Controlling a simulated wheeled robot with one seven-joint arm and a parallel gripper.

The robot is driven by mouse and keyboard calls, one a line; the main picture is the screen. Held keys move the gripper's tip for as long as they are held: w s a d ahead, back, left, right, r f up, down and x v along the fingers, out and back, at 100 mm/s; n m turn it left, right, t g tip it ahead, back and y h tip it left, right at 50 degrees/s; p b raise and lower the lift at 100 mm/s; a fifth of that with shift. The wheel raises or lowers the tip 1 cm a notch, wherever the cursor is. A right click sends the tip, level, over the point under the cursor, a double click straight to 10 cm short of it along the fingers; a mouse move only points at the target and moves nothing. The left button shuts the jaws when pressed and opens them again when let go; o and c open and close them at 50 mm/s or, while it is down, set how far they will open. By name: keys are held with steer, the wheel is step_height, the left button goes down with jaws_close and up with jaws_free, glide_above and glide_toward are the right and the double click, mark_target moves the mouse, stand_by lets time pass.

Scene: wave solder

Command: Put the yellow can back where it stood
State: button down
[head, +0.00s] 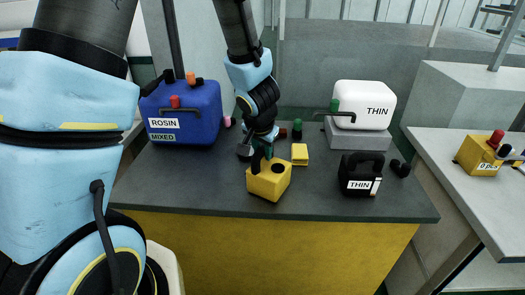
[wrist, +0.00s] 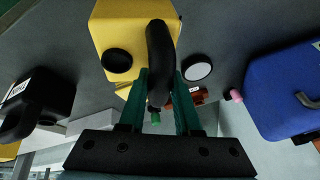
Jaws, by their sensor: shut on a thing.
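The yellow can (head: 262,187) is a boxy can with a dark cap and a black handle, at the front middle of the dark bench. In the wrist view the yellow can (wrist: 118,22) fills the upper middle, with its black handle between the green fingers. My gripper (head: 264,154) comes from above and is shut on that handle; in the wrist view my gripper (wrist: 161,78) hides part of the handle. The can looks about upright. I cannot tell whether its base touches the bench.
On the dark bench (head: 215,195), a blue can (head: 205,100) stands back left. A white can (head: 362,98) sits on a grey block (head: 358,138) back right, with a black can (head: 362,168) before it. A small yellow block (head: 299,154) is close behind the held can. The front left is clear.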

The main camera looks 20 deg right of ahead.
steer(key=shift+f, duration=0.1)
jaws_free()
stand_by(0.7)
steer(key=shift+r+p, duration=0.35)
steer(key=shift+r, duration=0.05)
steer(key=shift+r+p, duration=3.1)
steer(key=shift+p, duration=0.45)
